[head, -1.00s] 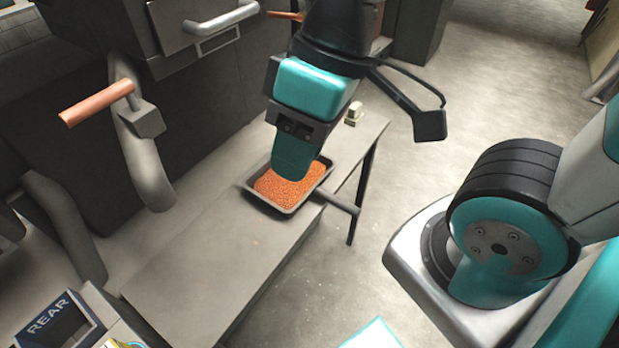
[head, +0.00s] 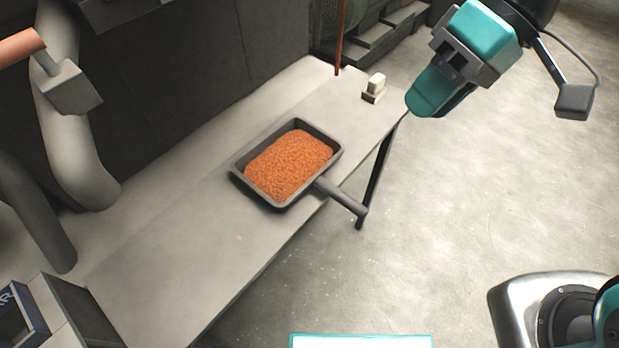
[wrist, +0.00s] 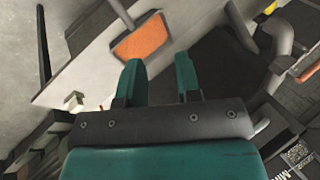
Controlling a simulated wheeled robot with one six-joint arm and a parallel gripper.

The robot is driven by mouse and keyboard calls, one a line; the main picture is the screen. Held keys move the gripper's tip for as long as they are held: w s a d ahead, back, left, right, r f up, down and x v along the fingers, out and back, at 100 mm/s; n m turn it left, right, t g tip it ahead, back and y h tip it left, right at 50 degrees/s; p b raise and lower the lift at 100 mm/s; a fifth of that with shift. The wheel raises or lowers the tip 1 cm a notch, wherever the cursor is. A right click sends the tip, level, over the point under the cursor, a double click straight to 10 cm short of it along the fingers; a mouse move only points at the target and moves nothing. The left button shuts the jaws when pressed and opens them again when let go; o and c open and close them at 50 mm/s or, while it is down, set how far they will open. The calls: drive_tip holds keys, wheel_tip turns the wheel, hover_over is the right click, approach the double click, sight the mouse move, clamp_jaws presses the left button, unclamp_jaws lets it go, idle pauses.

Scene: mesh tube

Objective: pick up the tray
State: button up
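The tray (head: 256,192) is a dark, shallow rectangular pan filled with orange granules. It lies flat on the grey table in the head view, and its dark handle (head: 343,196) juts past the table's right edge. The wrist view also shows the tray, with its handle (wrist: 122,14) pointing to the top of the picture. My gripper (head: 430,103) is up and to the right of the tray in the head view, apart from it. In the wrist view its two teal fingers (wrist: 158,64) are spread with nothing between them.
The long grey table (head: 170,260) is mostly bare. A small pale block (head: 374,87) stands near its far end. Dark machinery with a thick grey pipe (head: 70,140) and a copper-coloured handle (head: 18,46) borders the left. Open floor (head: 470,200) lies to the right.

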drive_tip(key=w+d+f+g+y+b, duration=0.15)
drive_tip(key=w+f+b, duration=0.25)
drive_tip(key=w+f, duration=0.45)
drive_tip(key=y+b, duration=0.3)
drive_tip(key=b, duration=0.1)
approach(334, 186)
drive_tip(key=shift+g, duration=0.45)
drive_tip(key=x, duration=0.7)
drive_tip(key=w+p+x, duration=0.1)
drive_tip(key=x, duration=0.2)
drive_tip(key=shift+s+a+f, duration=0.1)
drive_tip(key=shift+f, duration=0.3)
clamp_jaws()
